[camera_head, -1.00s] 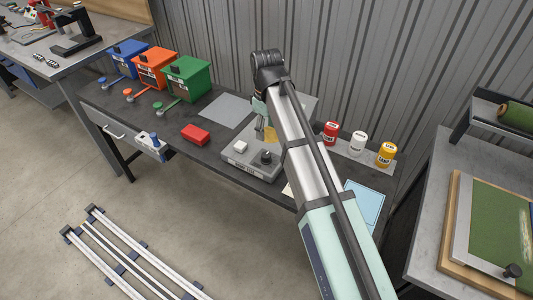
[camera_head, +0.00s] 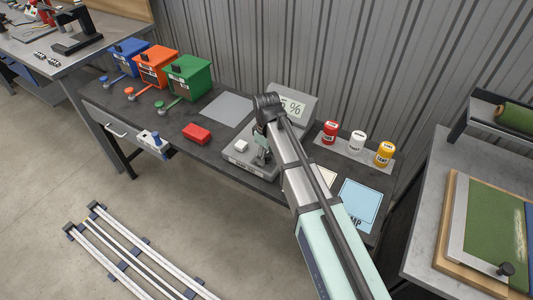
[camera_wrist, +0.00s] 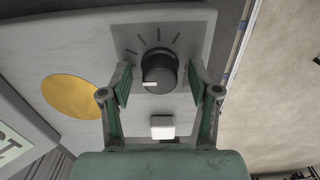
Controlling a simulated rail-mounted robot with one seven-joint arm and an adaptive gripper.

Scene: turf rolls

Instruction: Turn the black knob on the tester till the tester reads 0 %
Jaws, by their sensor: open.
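The tester (camera_head: 238,161) is a grey box on the dark bench, with a raised display (camera_head: 293,107) behind it. My arm covers part of the display; only a partial figure and "%" show, so I cannot read the value. The black knob (camera_wrist: 159,72) shows in the wrist view, with a white pointer mark and tick lines around its upper side. My gripper (camera_wrist: 160,82) is open, with one finger on each side of the knob and small gaps to it. In the head view my gripper (camera_head: 262,158) is low over the tester and the knob is hidden.
A white button (camera_wrist: 162,128) and a round yellow pad (camera_wrist: 70,96) are on the tester. A red block (camera_head: 197,133) lies to its left; red, white and yellow cans (camera_head: 357,142) stand to its right. A grey mat (camera_head: 228,108) lies behind the block.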

